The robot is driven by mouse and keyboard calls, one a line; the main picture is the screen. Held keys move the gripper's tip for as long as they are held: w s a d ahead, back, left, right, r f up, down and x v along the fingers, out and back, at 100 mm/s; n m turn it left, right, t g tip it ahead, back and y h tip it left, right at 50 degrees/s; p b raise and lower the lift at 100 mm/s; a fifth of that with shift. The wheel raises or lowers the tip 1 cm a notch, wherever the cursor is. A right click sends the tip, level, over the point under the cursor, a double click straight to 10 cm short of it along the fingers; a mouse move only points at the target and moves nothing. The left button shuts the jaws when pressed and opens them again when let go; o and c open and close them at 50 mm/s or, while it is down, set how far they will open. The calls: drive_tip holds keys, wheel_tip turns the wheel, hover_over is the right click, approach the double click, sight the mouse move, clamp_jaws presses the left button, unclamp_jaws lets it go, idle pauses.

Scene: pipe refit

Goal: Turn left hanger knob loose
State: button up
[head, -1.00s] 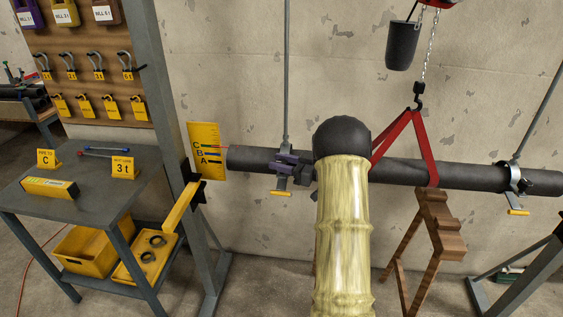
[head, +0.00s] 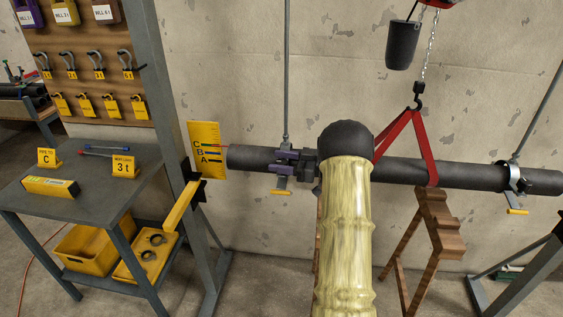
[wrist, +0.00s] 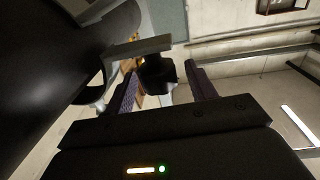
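The left hanger hangs on a thin rod (head: 286,75) around the dark pipe (head: 245,158), with a yellow-tipped tab (head: 280,192) below it. My gripper (head: 284,162) is at this hanger, its two purple fingers one above the other in the head view. In the wrist view, my gripper (wrist: 163,90) has its fingers apart, with the dark hanger knob (wrist: 158,74) between them. A gap shows between the knob and the right finger; contact on the left is unclear. My wrist hides part of the hanger in the head view.
A red sling (head: 425,148) on a chain hook holds the pipe. A wooden stand (head: 438,225) is below it. The right hanger (head: 517,180) is further along. A yellow A-B-C gauge plate (head: 206,150) stands at the pipe's left end, beside a grey work table (head: 95,190).

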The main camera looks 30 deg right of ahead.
drive_tip(key=shift+d, duration=0.1)
drive_tip(key=b+v, duration=0.2)
drive_tip(key=v, duration=1.5)
drive_tip(key=shift+d, duration=0.1)
drive_tip(key=shift+c, duration=0.3)
